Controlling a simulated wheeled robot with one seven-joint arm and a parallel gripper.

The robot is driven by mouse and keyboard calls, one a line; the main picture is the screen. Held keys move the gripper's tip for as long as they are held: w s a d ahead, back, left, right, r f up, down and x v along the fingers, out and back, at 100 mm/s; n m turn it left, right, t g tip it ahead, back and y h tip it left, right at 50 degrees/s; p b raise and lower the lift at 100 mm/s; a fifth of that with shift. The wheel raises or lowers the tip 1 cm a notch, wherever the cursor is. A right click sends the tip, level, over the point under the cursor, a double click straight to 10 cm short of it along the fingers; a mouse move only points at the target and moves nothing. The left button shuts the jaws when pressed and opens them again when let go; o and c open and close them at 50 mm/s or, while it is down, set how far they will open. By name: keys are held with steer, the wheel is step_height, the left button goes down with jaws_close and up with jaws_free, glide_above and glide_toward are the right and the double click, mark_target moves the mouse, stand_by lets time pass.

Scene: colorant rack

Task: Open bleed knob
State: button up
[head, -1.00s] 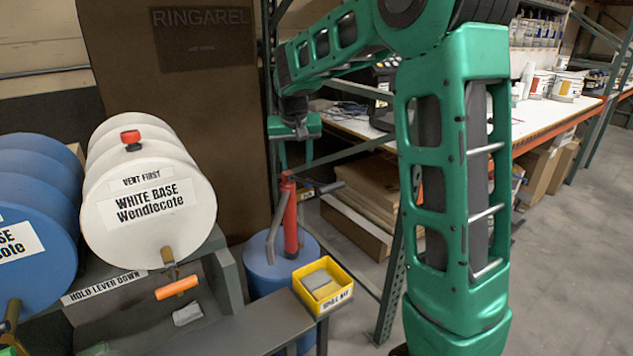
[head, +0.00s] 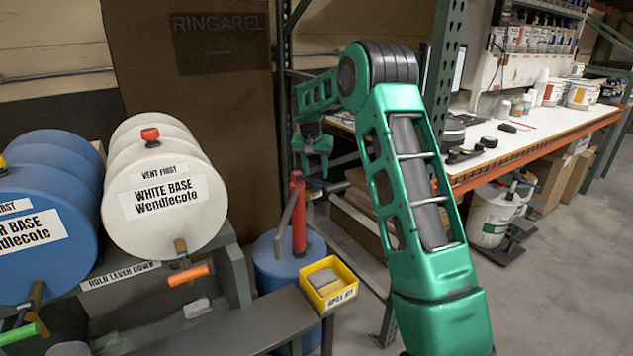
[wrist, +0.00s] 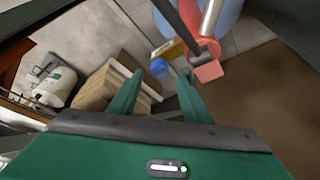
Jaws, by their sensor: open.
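A red hand pump (head: 298,215) stands upright on a blue drum (head: 277,262), with a dark handle (head: 327,188) reaching right from its top. In the wrist view its red head (wrist: 208,64) is beyond my fingertips, to the upper right. A red knob (head: 150,136) sits on the white drum (head: 165,195) marked VENT FIRST; I cannot tell which part is the bleed knob. My gripper (head: 313,158) is above and slightly right of the pump top, apart from it. In the wrist view my gripper (wrist: 158,92) is open, with nothing between its fingers.
A yellow bin (head: 328,284) stands on the grey bench to the pump's right. A blue drum (head: 45,215) lies left of the white one. A green rack post (head: 440,70) and a white worktable (head: 530,125) are at right. Cardboard boxes (wrist: 105,92) lie beneath.

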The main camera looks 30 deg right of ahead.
steer(key=x, duration=0.5)
steer(key=shift+d, duration=0.1)
steer(key=c, duration=1)
